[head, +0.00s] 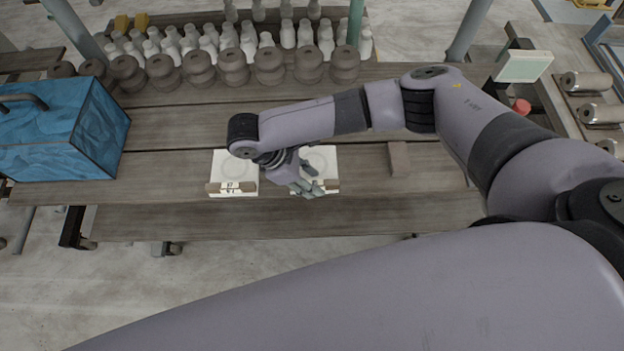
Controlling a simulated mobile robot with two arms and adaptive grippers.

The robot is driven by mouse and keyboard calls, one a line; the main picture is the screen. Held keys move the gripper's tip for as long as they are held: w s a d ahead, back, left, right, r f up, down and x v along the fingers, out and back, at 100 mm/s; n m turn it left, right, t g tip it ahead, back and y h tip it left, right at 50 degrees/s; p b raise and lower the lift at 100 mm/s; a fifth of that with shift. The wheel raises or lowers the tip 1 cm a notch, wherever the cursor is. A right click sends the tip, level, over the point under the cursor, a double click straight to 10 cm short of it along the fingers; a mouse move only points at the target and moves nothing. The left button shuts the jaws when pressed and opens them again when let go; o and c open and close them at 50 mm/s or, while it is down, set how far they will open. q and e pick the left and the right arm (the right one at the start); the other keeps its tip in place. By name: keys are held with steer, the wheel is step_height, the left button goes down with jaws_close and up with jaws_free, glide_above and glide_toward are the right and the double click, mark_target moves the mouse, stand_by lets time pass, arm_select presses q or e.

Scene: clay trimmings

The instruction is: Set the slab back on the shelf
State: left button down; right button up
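Two pale square slabs, each with a round mark on top and a brown strip along its front edge, lie on the wooden shelf boards (160,215). The left slab (236,165) shows clearly, with a small label at its front. The right slab (325,160) is partly covered by my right gripper (309,184). The gripper's grey-green fingers are over or against the left and front part of this slab. I cannot tell whether they touch or grip it. A small grey-brown block (398,159) lies apart to the right. My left gripper is out of view.
A blue case (60,130) stands at the left. Several dark round pots (234,68) and pale bottles (289,34) line the back. A pale panel (523,66), a red knob (521,106) and grey rolls (587,83) are at the right. The front board is clear.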

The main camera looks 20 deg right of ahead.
steer(key=b+v, duration=0.1)
steer(key=v, duration=1)
steer(key=shift+s+a, duration=0.1)
